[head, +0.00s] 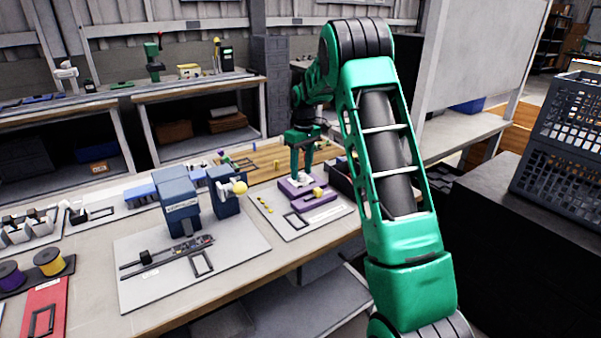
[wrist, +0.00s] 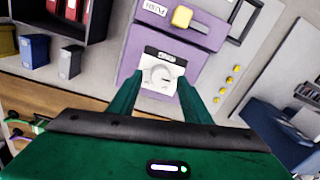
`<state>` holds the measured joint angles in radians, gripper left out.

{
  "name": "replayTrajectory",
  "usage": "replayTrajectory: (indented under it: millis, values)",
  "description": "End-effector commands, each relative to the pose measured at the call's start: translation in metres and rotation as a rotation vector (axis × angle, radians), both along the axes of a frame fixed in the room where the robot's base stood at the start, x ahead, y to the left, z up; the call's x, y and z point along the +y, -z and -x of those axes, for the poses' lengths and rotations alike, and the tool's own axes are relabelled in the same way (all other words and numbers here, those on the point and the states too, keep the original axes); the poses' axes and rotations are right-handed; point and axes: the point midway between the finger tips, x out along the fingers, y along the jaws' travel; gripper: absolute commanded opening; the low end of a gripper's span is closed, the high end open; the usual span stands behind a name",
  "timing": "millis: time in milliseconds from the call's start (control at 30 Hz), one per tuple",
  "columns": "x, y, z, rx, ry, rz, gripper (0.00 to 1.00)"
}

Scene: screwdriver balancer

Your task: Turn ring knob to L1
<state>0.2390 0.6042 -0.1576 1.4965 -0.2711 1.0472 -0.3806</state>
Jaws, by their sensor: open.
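The ring knob looks to be the round white knob (wrist: 159,77) on a white plate with a black label, set on a purple device (wrist: 140,35). In the wrist view it lies between the tips of my gripper's two green fingers (wrist: 160,90). The fingers are open, one on each side, and I cannot tell whether they touch it. In the head view my gripper (head: 301,172) points down over the purple device (head: 300,188), and the fingers partly hide the knob. The label and the knob's setting are too small to read.
A yellow knob (wrist: 181,17) stands on the purple device near the white plate. A blue machine (head: 180,207) with a yellow-tipped knob stands on a board to the left. A dark bin (wrist: 80,12) with coloured boxes is close by in the wrist view.

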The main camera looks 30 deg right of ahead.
Motion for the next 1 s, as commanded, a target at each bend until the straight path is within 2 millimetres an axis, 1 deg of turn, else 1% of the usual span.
replayTrajectory:
  millis: [300, 400, 500, 600, 700, 1000]
  values:
    - [-0.003, -0.058, -0.003, -0.005, -0.001, 0.001, 0.44]
    - [-0.004, -0.074, -0.003, -0.006, 0.000, 0.002, 0.44]
    - [-0.005, -0.086, -0.003, -0.004, 0.001, 0.001, 0.44]
    - [-0.005, -0.094, -0.003, -0.003, 0.000, 0.001, 0.44]
    - [-0.005, -0.098, -0.004, -0.003, 0.000, 0.001, 0.44]
    - [-0.005, -0.099, -0.003, -0.002, -0.001, 0.000, 0.44]
